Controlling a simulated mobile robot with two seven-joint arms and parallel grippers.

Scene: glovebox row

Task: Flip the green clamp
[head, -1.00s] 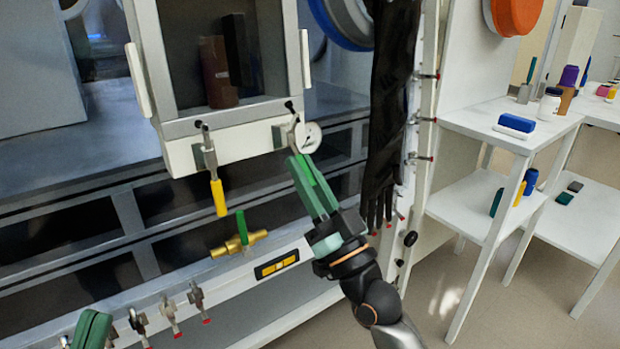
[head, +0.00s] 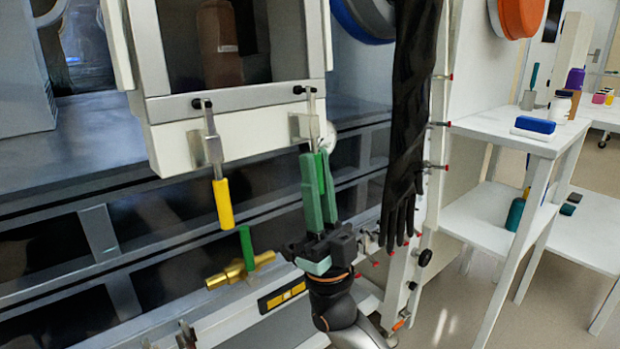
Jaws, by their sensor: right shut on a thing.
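The green clamp (head: 308,124) is mounted at the lower right corner of the antechamber door frame. Its metal arm and base show above my gripper. Its handle hangs down and is largely hidden among the long green fingers. My right gripper (head: 318,160) reaches up from below and is shut on the clamp's handle. Which green surfaces are handle and which are finger is hard to tell. My left gripper is not in view.
A matching clamp with a yellow handle (head: 223,203) hangs to the left. Below are a brass valve with a green lever (head: 246,248) and a yellow-black label (head: 282,295). A black glove (head: 405,150) hangs close on the right. A round gauge is partly hidden behind the clamp.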

